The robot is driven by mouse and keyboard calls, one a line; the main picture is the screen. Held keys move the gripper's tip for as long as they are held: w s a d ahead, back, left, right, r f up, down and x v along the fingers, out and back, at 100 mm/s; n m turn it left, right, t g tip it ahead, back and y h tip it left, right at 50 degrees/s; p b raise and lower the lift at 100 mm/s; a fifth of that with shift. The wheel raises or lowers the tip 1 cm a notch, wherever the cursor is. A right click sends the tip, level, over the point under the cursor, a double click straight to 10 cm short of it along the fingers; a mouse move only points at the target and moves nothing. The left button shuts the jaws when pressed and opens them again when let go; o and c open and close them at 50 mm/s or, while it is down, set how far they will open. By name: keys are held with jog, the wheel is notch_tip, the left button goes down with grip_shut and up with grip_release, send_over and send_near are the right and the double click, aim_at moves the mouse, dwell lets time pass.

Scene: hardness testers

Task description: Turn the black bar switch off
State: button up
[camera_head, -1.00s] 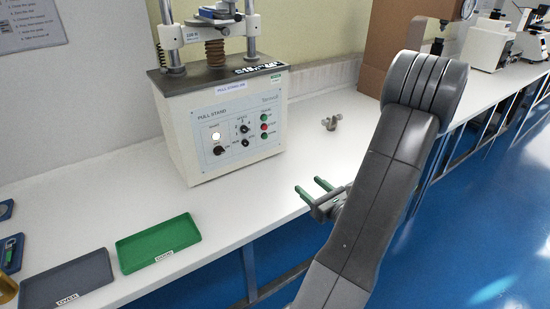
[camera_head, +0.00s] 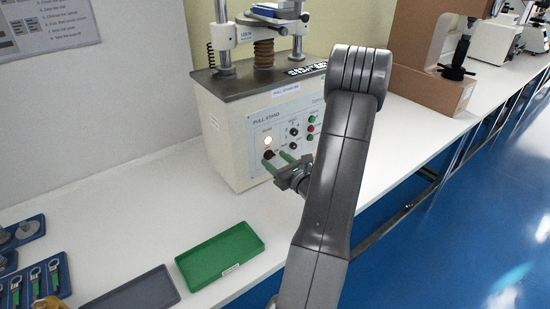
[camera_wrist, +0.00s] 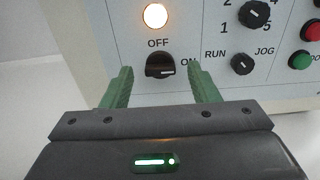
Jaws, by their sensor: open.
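The black bar switch (camera_wrist: 160,66) is a round black knob with a raised bar, on the front panel of the pull stand (camera_head: 230,130). In the wrist view OFF is printed above it and ON to its right; the bar lies roughly sideways, its pale mark toward ON. A lamp (camera_wrist: 155,16) above it glows white. My gripper (camera_wrist: 160,85) is open and empty. Its two green fingers stand left and right of the switch, apart from it, just short of the panel. In the head view the switch (camera_head: 268,155) is partly behind a fingertip.
To the right of the switch are a RUN/JOG knob (camera_wrist: 242,64), a numbered selector (camera_wrist: 257,13), a red button (camera_wrist: 311,30) and a green button (camera_wrist: 302,60). A green tray (camera_head: 220,256) and a grey tray (camera_head: 135,292) lie at the bench's front. Bare bench lies left of the stand.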

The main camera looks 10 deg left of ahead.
jog(key=shift+w+a, duration=0.35)
jog(key=c, duration=1)
